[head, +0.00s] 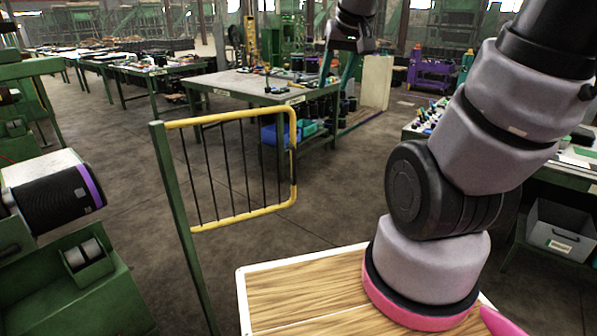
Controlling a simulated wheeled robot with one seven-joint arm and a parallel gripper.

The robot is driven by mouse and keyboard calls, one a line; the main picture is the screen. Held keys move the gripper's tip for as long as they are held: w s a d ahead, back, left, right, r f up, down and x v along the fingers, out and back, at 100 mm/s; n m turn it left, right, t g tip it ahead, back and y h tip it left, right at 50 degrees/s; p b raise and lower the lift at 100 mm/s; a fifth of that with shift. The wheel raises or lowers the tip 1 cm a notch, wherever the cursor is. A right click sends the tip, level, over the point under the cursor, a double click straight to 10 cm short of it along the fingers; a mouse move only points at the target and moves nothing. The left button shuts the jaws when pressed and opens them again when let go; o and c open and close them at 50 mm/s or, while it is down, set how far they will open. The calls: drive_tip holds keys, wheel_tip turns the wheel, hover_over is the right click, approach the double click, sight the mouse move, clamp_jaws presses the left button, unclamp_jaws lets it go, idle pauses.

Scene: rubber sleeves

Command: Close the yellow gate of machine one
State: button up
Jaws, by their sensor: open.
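The yellow gate (294,165) stands left of centre in the head view. It has a yellow tube frame with thin dark upright bars, and its left side meets a green post (178,215). The gate stands out into the aisle to the right of the post, away from the green machine at the left (75,290). I cannot read a number on that machine. My gripper (352,42) shows small and dark at the top, high up and beyond the gate's right end, apart from it. It is open, with nothing seen in it; its fingers are hard to make out.
The machine carries a black roller with a purple ring (62,200). My arm fills the right side, above a wooden top (300,290). A green workbench (265,88) with blue bins stands behind the gate. A grey bin (560,230) is at right. Floor around the gate is clear.

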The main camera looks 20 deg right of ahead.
drive_tip(key=w+a+f+n+g, duration=0.1)
drive_tip(key=w+f+n, duration=0.2)
drive_tip(key=w+f, duration=0.55)
drive_tip(key=n+y, duration=0.1)
drive_tip(key=n, duration=0.2)
hover_over(292, 181)
drive_tip(key=s+d, duration=0.1)
drive_tip(key=s, duration=0.3)
drive_tip(key=shift+g, duration=0.4)
drive_tip(key=f, duration=1.1)
drive_tip(key=shift+w+d+f, duration=0.2)
drive_tip(key=shift+f, duration=0.1)
drive_tip(key=x, duration=0.9)
drive_tip(key=shift+w+a+f, duration=0.1)
drive_tip(key=shift+w+f, duration=0.05)
drive_tip(key=shift+f, duration=0.25)
clamp_jaws()
